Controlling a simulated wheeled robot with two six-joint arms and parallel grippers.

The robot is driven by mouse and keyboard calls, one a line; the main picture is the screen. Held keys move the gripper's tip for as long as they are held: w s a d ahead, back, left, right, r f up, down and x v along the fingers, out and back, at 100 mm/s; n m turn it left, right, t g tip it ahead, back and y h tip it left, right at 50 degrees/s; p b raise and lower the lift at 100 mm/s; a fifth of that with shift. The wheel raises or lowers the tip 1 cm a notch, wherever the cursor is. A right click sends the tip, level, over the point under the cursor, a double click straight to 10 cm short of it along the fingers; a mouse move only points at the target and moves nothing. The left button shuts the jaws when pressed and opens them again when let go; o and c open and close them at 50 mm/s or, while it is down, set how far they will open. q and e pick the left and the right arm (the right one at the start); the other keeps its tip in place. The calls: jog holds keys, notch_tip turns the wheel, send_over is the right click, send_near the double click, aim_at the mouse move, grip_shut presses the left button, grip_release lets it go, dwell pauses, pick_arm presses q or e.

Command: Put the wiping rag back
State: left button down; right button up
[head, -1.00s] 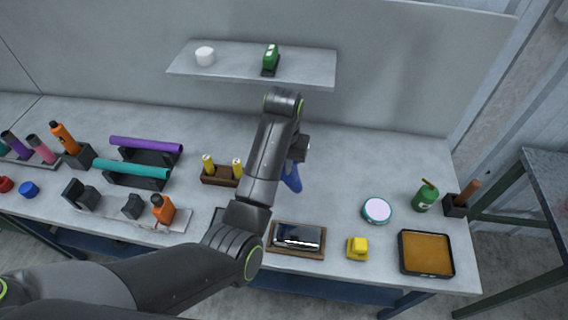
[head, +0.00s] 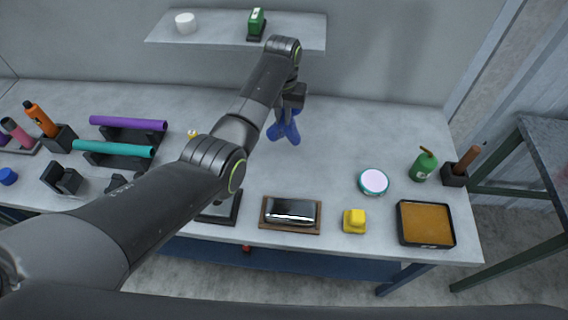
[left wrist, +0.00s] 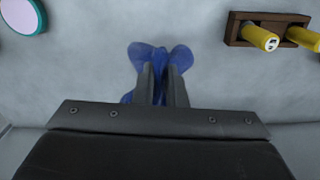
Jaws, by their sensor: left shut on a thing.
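The wiping rag (head: 288,128) is a blue cloth hanging below my left gripper (head: 292,106) in the head view. In the left wrist view the rag (left wrist: 147,56) bunches out around the fingertips of the left gripper (left wrist: 161,75), which is shut on it. The gripper holds the rag over the middle back of the grey workbench (head: 335,145). I cannot tell its exact height above the surface. My right gripper is in neither view.
A shelf (head: 200,38) at the back holds a white round thing and a green tool. Yellow-topped things in a brown holder (left wrist: 240,42) stand near the rag. A tray with a silver block (head: 291,212), a yellow block (head: 354,221) and an orange-filled tray (head: 426,222) line the front.

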pick_arm(q)
jog(key=shift+w+d+f+b, duration=0.1)
jog(key=shift+w+f+b, duration=0.5)
jog(key=shift+f+b, duration=0.25)
jog(key=w+a+n, duration=0.6)
jog(key=a+n, duration=0.4)
jog(key=n, duration=0.4)
jog(key=s+d+f+b, duration=0.3)
jog(key=d+f+b, duration=0.1)
jog(key=d, duration=0.1)
jog(key=s+d+f+b, duration=0.3)
jog(key=d+f+b, duration=0.2)
jog(key=s+d+f+b, duration=0.3)
jog(key=d+f+b, duration=0.2)
jog(key=shift+d, duration=0.1)
jog(key=shift+s+d+f, duration=0.2)
jog(key=shift+s+d, duration=0.1)
jog(key=shift+d, duration=0.15)
